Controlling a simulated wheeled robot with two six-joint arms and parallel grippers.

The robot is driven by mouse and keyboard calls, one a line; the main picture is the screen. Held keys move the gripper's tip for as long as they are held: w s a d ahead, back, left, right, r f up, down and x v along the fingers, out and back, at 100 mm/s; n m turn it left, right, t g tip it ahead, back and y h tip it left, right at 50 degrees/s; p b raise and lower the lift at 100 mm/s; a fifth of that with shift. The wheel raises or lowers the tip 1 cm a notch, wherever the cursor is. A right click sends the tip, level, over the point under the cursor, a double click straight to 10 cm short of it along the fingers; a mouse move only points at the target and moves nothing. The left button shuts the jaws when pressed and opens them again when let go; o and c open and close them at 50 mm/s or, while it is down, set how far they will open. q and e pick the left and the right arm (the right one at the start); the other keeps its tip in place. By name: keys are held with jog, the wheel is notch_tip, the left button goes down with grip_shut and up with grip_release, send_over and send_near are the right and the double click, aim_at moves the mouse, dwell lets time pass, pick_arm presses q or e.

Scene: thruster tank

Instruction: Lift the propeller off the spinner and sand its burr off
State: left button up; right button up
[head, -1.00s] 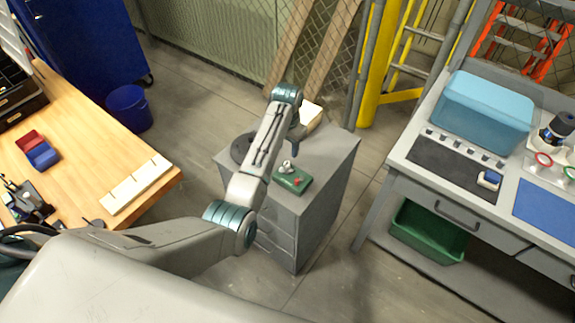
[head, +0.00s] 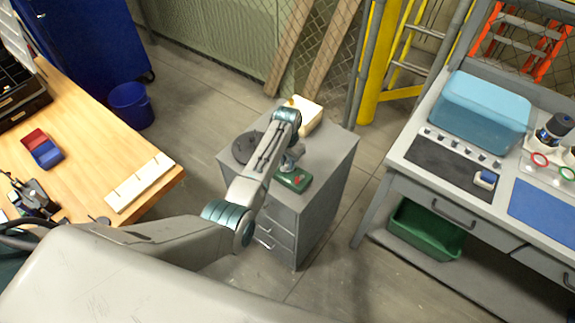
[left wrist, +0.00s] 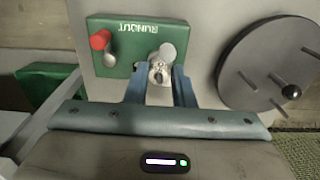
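A green box (head: 293,180) marked RUNOUT sits on the grey cabinet; it also shows in the left wrist view (left wrist: 115,65) with a red knob (left wrist: 100,40). A small silvery propeller (left wrist: 165,52) appears to sit on the box's spinner, which is mostly hidden under it. My left gripper (left wrist: 158,78) is just above the box, its two blue-grey fingers apart on either side of the propeller's near part. I see gaps beside the metal and cannot tell whether a finger touches it. In the head view my left gripper (head: 291,160) partly hides the propeller. My right gripper is out of view.
A dark round plate with pins (left wrist: 270,60) lies beside the box on the grey cabinet (head: 325,165). A cream block (head: 308,113) stands at the cabinet's back. A wooden table (head: 85,130) is left; a bench with a blue tub (head: 482,110) is right.

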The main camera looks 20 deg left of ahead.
pick_arm(q)
grip_shut()
jog(key=shift+r, duration=0.1)
notch_tip(320, 180, up, 9)
jog(key=shift+r+b, duration=0.1)
jog(key=shift+b, duration=1.15)
jog(key=shift+r, duration=0.3)
